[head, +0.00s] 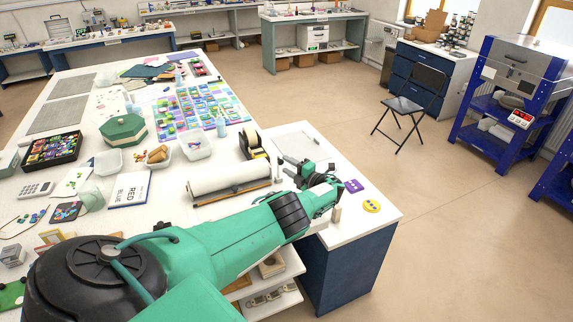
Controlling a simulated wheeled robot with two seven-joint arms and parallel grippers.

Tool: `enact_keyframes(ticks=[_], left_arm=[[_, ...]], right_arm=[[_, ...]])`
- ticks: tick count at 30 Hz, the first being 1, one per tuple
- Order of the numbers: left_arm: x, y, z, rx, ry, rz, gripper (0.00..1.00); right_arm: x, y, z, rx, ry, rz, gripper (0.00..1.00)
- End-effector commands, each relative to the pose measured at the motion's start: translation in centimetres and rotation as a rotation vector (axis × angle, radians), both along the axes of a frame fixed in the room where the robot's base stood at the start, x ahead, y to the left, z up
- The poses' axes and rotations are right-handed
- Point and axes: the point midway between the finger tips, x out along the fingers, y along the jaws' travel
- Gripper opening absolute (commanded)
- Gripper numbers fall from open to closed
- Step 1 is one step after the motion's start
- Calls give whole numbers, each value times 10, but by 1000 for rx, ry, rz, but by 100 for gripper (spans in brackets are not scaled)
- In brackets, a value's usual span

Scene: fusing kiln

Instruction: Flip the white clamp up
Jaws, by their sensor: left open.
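I cannot make out a white clamp for certain in the head view. The grey metal kiln (540,62) stands on a blue frame at the far right, with a small dark latch or handle on its front too small to tell apart. My left gripper (293,172) is open over the right part of the white worktable, close to a white sheet or board, and far from the kiln. I see nothing between its fingers. My right gripper is out of view.
The worktable holds a paper roll (230,182), a tape dispenser (251,144), a purple piece (354,186) and a yellow disc (371,206). A black folding chair (403,106) stands on open floor between table and kiln.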

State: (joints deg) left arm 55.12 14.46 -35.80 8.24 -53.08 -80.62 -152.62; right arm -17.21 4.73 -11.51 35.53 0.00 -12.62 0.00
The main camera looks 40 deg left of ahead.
Motion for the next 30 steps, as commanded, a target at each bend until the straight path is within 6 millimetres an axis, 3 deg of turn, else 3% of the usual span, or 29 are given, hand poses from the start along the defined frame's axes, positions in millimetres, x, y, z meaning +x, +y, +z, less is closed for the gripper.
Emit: enact_keyframes(ticks=[9, 15, 21, 30], left_arm=[[1, -74, 2, -1, 2, -4, 43], [1, -108, 0, 0, 1, -3, 43], [1, -122, 0, 0, 1, -1, 43], [1, -123, 0, 0, 1, -1, 43]], right_arm=[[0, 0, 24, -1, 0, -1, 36], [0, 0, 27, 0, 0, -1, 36], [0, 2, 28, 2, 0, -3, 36], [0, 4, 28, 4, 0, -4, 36]])
